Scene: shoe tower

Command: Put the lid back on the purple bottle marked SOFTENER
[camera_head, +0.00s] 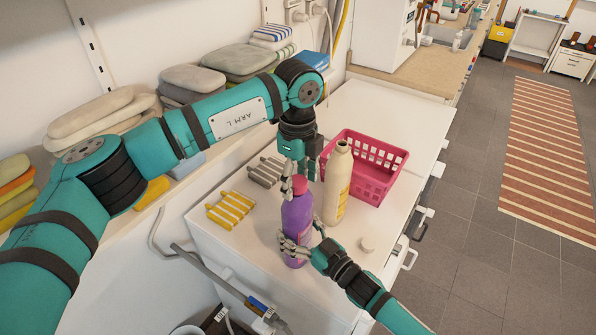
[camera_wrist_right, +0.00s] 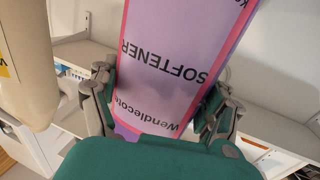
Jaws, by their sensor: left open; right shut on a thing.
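The purple bottle (camera_head: 297,217) stands upright near the front of the white cabinet top. Its label reads SOFTENER in the right wrist view (camera_wrist_right: 165,62), where the label appears upside down. A red-pink lid (camera_head: 300,185) shows at the top of the bottle; whether it is seated or screwed down I cannot tell. My left gripper (camera_head: 298,178) is open, pointing down, with its fingers around or just beside the lid. My right gripper (camera_head: 298,240) is shut on the lower body of the purple bottle, with a finger on either side. The bottle's far side is hidden.
A cream bottle (camera_head: 337,185) stands close right of the purple one, by a pink basket (camera_head: 377,170). A small off-white cap (camera_head: 367,243) lies at the right. The front right top is mostly clear.

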